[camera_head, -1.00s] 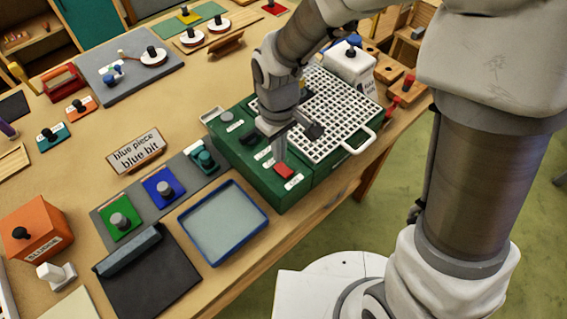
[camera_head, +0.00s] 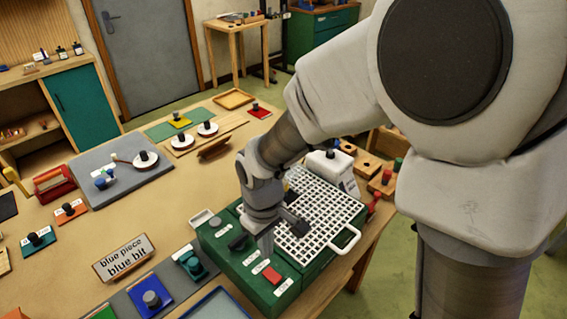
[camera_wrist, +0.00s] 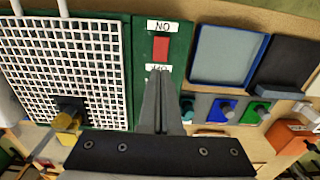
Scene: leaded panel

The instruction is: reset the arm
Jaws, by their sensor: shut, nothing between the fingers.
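My gripper (camera_head: 265,252) is shut and empty, pointing down over the control strip of the green machine (camera_head: 312,265). Its two fingers (camera_wrist: 158,80) are together in the wrist view, close to a red switch (camera_wrist: 161,49). The red switch also shows in the head view (camera_head: 272,275), just in front of the fingertips. I cannot tell whether they touch the machine. A label reading "NO" as seen by the wrist camera lies beyond the switch. My arm is bent over the machine and hides part of it.
A white grid (camera_head: 318,205) tops the machine, with a white handle (camera_head: 346,241) at its edge. A blue-rimmed tray (camera_wrist: 228,55) and blue (camera_wrist: 222,110) and green (camera_wrist: 256,112) knobbed plates lie beside it. A "blue piece blue bit" sign (camera_head: 124,258) stands on the table.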

